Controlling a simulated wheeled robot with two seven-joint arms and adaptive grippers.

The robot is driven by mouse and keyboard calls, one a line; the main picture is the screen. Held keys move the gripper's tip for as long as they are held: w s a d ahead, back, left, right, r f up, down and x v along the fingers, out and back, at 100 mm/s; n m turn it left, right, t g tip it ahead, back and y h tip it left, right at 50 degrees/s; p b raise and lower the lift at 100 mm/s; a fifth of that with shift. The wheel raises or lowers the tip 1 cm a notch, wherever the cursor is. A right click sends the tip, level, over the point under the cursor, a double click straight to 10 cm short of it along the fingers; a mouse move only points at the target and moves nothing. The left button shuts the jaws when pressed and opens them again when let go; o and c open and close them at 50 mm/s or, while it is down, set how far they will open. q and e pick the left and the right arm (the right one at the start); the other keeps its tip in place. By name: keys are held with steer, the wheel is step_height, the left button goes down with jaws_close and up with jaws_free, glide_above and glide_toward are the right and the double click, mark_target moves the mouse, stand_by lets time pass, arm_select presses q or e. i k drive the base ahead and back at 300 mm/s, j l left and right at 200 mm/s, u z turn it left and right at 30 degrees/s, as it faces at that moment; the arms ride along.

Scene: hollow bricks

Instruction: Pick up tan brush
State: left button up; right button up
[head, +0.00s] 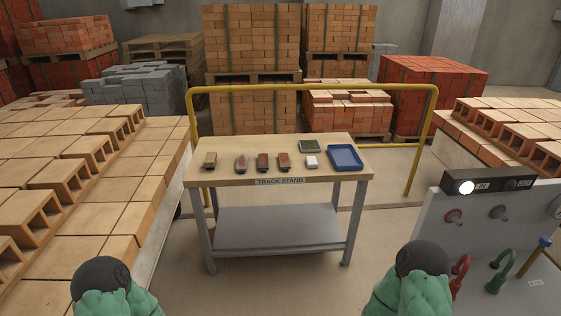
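A small tan block-shaped item (210,159), which looks like the tan brush, lies at the left end of the wooden top of the track stand (225,180). It is too small to make out its bristles. Neither of my grippers is in view; only rounded green and black parts of my two arms show at the bottom edge. Nothing touches the tan item.
To its right lie a grey-red item (241,162), two red-brown items (263,162) (285,162), a white item (312,161), a green-topped item (311,146) and a blue tray (345,158). A yellow rail (310,87) stands behind; brick stacks (105,210) flank left. A panel (490,240) stands right.

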mark_target(209, 161)
steer(key=i+j+z, duration=0.4)
steer(key=i+j, duration=0.3)
steer(key=i, duration=0.05)
